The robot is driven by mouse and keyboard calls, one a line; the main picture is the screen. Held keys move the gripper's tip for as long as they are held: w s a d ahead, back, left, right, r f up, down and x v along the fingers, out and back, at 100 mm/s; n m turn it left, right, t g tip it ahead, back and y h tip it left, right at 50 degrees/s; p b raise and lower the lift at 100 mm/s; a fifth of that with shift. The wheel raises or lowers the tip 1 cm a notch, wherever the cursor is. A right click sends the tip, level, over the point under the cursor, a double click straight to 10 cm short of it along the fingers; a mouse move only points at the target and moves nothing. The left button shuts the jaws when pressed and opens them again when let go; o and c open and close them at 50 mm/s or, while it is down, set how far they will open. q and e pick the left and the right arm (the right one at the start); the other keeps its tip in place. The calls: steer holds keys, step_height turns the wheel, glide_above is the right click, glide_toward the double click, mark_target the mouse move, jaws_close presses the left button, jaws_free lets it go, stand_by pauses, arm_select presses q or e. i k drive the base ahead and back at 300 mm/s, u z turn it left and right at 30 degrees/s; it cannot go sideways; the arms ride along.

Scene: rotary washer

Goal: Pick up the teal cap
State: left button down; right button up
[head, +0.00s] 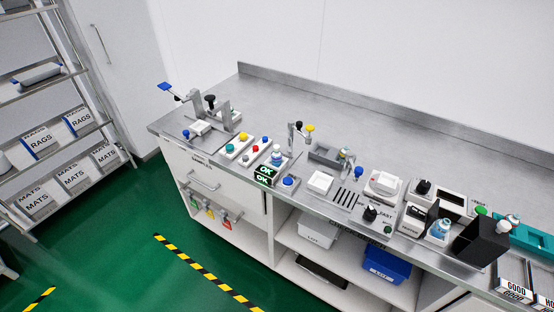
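I cannot tell for certain which thing is the teal cap. A small round teal piece (230,148) sits on a white panel at the left of the steel bench. All are small in the head view. Neither of my grippers is in view, and nothing is seen held.
The steel bench (290,97) is clear along its back. Clamp fixtures (211,112), button panels, a white square block (320,182) and a black box (481,240) crowd its front. Shelving (62,130) stands at the left. Green floor (120,215) is open in front.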

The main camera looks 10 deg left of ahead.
mark_target(230, 149)
steer(key=z, duration=2.45)
steer(key=k, duration=0.7)
steer(key=u, duration=1.6)
